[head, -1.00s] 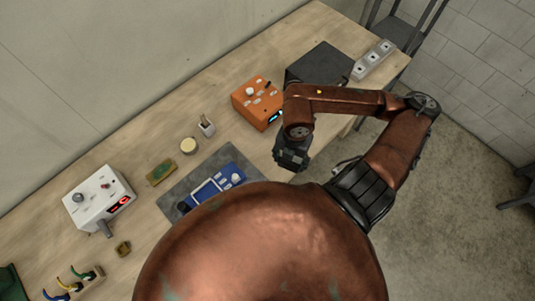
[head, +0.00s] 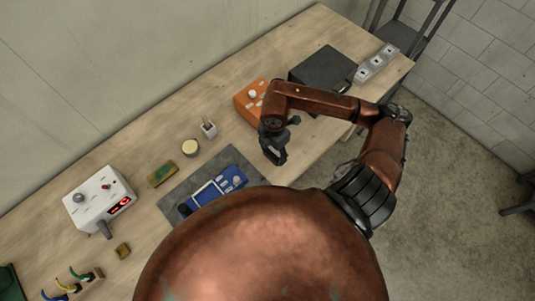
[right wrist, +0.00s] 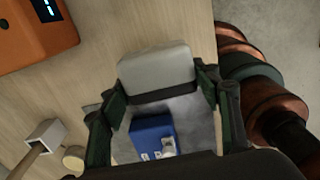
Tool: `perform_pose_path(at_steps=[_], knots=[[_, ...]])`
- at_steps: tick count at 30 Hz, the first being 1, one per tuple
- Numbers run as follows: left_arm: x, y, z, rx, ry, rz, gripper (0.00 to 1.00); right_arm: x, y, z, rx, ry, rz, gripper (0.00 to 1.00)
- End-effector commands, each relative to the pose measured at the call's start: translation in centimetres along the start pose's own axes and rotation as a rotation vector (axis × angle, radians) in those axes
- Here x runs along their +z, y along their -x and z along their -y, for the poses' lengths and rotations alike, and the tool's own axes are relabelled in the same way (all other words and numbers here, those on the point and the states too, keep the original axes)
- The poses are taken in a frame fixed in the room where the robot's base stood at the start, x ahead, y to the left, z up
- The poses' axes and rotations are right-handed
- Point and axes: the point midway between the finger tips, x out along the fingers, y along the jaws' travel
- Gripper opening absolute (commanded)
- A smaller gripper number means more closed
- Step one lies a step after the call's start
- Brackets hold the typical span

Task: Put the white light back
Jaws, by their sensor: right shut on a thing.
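My right gripper (head: 274,155) is over the table's front part, to the right of the blue device, pointing down. In the right wrist view its dark green fingers (right wrist: 165,105) are closed on a pale whitish block with a dark band, the white light (right wrist: 155,68). The light is held above the table. In the head view the light cannot be made out at the gripper. My left gripper is not in view.
The blue device (head: 212,194) lies on a grey mat (head: 178,197). The orange box (head: 249,101) and black box (head: 323,66) stand behind my right arm. A power strip (head: 376,62), white box (head: 99,198), round yellowish tin (head: 190,148) and small holder (head: 208,128) are on the table (head: 135,150).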

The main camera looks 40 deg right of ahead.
Motion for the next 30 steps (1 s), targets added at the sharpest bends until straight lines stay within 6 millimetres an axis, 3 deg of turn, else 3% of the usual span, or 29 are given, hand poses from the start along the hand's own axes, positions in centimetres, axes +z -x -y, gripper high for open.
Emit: perform_pose_path(at_steps=[6, 11, 18, 29, 30], knots=[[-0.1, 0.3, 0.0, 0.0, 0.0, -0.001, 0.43, 0.0, -2.5, -2.2, 0.002, 0.0, -0.001, 0.25], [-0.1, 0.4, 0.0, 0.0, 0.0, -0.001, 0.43, 0.0, -3.2, -2.8, 0.001, 0.0, -0.001, 0.25], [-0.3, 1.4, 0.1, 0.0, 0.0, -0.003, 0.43, 0.0, -6.2, -2.9, -0.001, 0.0, -0.001, 0.25], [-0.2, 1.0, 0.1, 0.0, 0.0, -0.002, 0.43, 0.1, -6.8, -3.0, 0.002, 0.002, 0.001, 0.25], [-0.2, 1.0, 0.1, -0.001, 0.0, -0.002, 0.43, 0.1, -6.9, -3.0, 0.002, 0.002, 0.001, 0.58]])
